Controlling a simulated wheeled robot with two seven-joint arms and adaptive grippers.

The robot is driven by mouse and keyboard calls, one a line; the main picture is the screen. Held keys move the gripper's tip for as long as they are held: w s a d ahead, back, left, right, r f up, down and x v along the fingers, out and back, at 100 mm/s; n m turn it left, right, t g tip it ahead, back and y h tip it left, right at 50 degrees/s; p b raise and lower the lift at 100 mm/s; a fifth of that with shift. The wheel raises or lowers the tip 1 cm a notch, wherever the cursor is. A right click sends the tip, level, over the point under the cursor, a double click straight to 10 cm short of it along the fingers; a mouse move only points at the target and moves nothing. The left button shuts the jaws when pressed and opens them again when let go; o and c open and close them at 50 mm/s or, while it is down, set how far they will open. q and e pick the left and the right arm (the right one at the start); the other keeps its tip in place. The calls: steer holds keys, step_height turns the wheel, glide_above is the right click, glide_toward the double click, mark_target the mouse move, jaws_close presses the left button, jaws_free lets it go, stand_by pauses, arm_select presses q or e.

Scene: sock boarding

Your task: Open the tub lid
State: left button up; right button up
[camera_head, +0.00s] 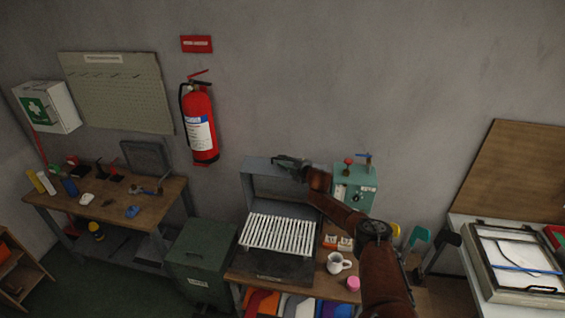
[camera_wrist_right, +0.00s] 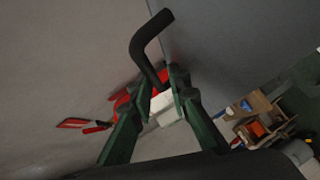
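The tub (camera_head: 236,262) holds rows of white slats (camera_head: 277,235) on the front bench in the head view. Its grey lid (camera_head: 254,172) appears to stand raised at the back, above the slats. My right gripper (camera_head: 290,162) is at the lid's upper edge. In the right wrist view a bent black handle (camera_wrist_right: 143,44) runs from the grey lid surface (camera_wrist_right: 215,40) down to my right fingertips (camera_wrist_right: 161,80). The handle's lower end lies between or just behind the tips. I cannot tell whether they clamp it. My left gripper is out of view.
A green bin (camera_head: 200,262) stands left of the tub. A green control box (camera_head: 355,186), a white mug (camera_head: 338,263) and a pink jar (camera_head: 353,284) are on its right. A red fire extinguisher (camera_head: 200,122) hangs on the wall behind.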

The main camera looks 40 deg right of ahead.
steer(key=shift+s, duration=0.75)
steer(key=v, duration=1)
steer(key=shift+s+r, duration=0.2)
steer(key=shift+r, duration=0.15)
steer(key=shift+c, duration=0.3)
